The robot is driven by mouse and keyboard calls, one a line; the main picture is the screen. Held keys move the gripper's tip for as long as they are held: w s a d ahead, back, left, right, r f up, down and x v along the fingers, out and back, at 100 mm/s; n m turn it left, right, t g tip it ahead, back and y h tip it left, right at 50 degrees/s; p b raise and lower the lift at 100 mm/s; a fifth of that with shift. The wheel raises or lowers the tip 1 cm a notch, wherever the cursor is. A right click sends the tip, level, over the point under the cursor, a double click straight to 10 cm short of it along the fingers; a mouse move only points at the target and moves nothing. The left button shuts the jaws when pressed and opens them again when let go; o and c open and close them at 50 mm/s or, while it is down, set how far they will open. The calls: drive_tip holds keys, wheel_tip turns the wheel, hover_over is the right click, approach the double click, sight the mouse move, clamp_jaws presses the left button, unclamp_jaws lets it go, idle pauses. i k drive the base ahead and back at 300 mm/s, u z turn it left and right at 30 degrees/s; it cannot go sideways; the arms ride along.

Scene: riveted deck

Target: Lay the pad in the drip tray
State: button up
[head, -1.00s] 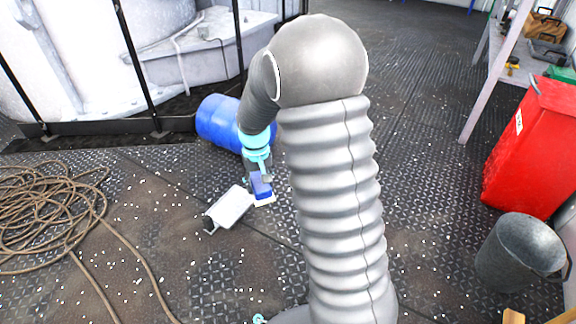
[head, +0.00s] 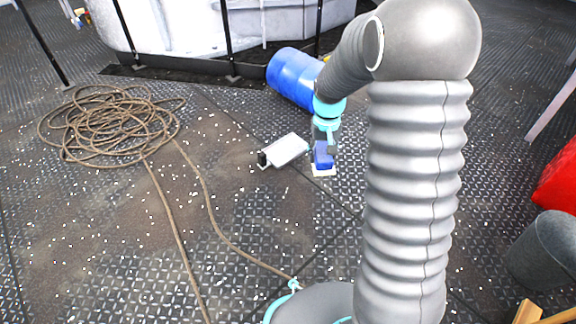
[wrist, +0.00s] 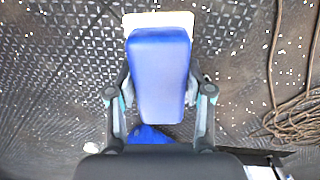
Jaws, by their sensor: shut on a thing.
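My gripper (head: 325,138) is shut on a blue, block-like pad (head: 323,158), one finger at each side. In the wrist view the pad (wrist: 160,70) stands lengthwise between the fingers. A flat white piece (head: 323,171) shows just below the pad in the head view, and its edge shows past the pad's far end in the wrist view (wrist: 150,19). I cannot tell whether the pad touches it, or whether it is the drip tray. The pad hides most of it.
A pale box with a black end (head: 285,150) lies left of my gripper. A blue barrel (head: 293,78) lies behind. Coiled rope (head: 110,125) is at left, its strands running forward. A grey bucket (head: 545,250) and red container (head: 558,188) stand at right.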

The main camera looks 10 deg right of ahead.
sight(286, 151)
drive_tip(key=u, duration=0.35)
drive_tip(key=i, duration=1.1)
drive_tip(key=z, duration=0.3)
